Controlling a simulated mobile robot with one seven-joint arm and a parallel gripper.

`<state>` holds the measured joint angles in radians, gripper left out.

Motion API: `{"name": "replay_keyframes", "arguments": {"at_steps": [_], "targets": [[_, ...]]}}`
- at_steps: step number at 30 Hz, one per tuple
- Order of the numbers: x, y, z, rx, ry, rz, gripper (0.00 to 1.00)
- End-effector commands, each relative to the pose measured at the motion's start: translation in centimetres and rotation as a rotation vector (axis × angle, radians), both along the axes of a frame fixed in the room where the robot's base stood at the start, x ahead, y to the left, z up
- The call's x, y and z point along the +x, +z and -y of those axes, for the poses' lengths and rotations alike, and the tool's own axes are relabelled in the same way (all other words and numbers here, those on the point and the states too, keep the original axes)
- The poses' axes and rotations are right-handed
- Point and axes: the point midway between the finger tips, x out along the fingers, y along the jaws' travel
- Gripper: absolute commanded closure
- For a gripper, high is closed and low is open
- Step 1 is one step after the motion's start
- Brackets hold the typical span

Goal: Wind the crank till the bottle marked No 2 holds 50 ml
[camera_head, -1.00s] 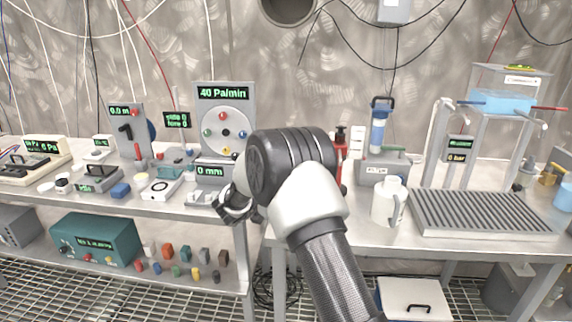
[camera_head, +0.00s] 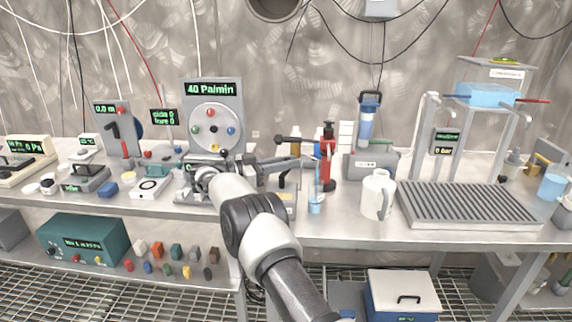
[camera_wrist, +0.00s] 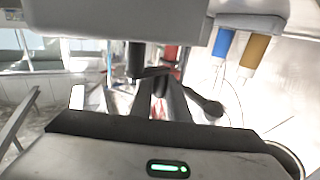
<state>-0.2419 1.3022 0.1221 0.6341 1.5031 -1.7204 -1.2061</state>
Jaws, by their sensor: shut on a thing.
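My gripper (camera_head: 305,163) reaches right across the bench, its fingers closed at a dark crank (camera_head: 283,139) above a grey device (camera_head: 288,198). In the wrist view the fingers (camera_wrist: 157,88) meet around a dark grip, and a crank arm (camera_wrist: 208,104) with a rounded dark end runs right. How the fingers sit on the grip is partly hidden. A small clear bottle (camera_head: 315,205) with light blue liquid stands right of the device at the bench's front edge. I cannot read a No 2 mark or a level on it.
A white jug (camera_head: 377,194) and a ribbed grey tray (camera_head: 465,205) are to the right. A dial panel reading 40 Pa/min (camera_head: 212,112) stands behind my arm.

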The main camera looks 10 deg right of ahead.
Motion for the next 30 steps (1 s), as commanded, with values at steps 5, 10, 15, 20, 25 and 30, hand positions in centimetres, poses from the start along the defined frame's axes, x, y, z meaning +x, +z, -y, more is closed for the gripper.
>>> {"name": "replay_keyframes", "arguments": {"at_steps": [5, 10, 15, 20, 25, 30], "targets": [[-0.06, 0.08, 0.2, -0.002, -0.025, 0.002, 1.0], [-0.07, 0.13, 0.23, -0.003, -0.031, 0.002, 1.0], [-0.06, 0.17, 0.24, -0.003, -0.031, 0.002, 1.0], [-0.05, 0.2, 0.25, -0.004, -0.031, 0.003, 0.83], [-0.09, 0.15, 0.22, -0.003, -0.031, 0.002, 0.66], [-0.13, 0.07, 0.18, -0.001, -0.032, 0.001, 0.66]]}}
